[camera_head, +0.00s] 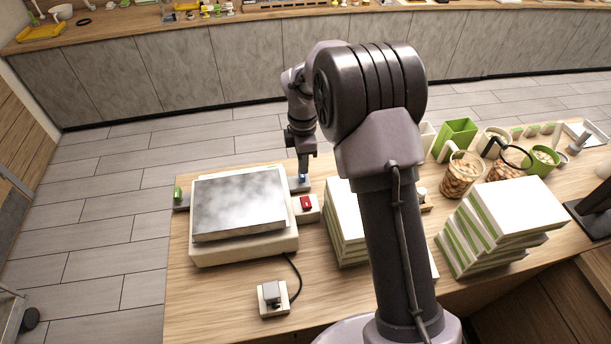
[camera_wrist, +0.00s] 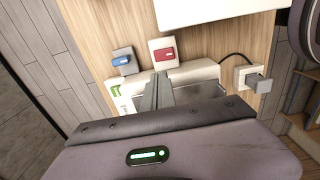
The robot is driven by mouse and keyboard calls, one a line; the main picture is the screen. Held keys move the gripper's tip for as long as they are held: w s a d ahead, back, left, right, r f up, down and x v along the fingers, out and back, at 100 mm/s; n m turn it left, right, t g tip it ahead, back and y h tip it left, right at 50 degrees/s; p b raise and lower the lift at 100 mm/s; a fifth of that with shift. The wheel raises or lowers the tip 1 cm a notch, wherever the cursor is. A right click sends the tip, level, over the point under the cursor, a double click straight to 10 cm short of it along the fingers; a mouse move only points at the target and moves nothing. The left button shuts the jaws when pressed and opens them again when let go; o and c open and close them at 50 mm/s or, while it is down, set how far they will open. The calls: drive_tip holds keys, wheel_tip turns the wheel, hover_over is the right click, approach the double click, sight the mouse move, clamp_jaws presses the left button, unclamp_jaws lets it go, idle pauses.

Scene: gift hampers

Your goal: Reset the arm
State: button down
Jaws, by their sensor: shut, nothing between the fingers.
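My gripper (camera_head: 304,178) is shut and empty at the back right corner of the scale-like device, close to a small grey block with a blue top (camera_head: 303,179). In the wrist view my gripper's fingers (camera_wrist: 158,92) are together over the device. The blue-topped block (camera_wrist: 122,61) shows left of the fingertips, apart from them. A block with a red top (camera_wrist: 164,54) lies just beyond the fingertips; it also shows in the head view (camera_head: 306,203). My arm hides part of the table in the head view.
The device with a metal plate (camera_head: 240,205) stands on the wooden table (camera_head: 200,299). A green-topped block (camera_head: 178,194) is at its left. White-and-green box stacks (camera_head: 507,215), jars of nuts (camera_head: 461,175) and a green box (camera_head: 455,137) stand right. A small switch box (camera_head: 273,298) lies in front.

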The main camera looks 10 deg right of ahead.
drive_tip(key=shift+w+d+r, duration=0.1)
drive_tip(key=shift+d+r, duration=0.05)
drive_tip(key=shift+r, duration=0.45)
drive_tip(key=shift+d, duration=0.15)
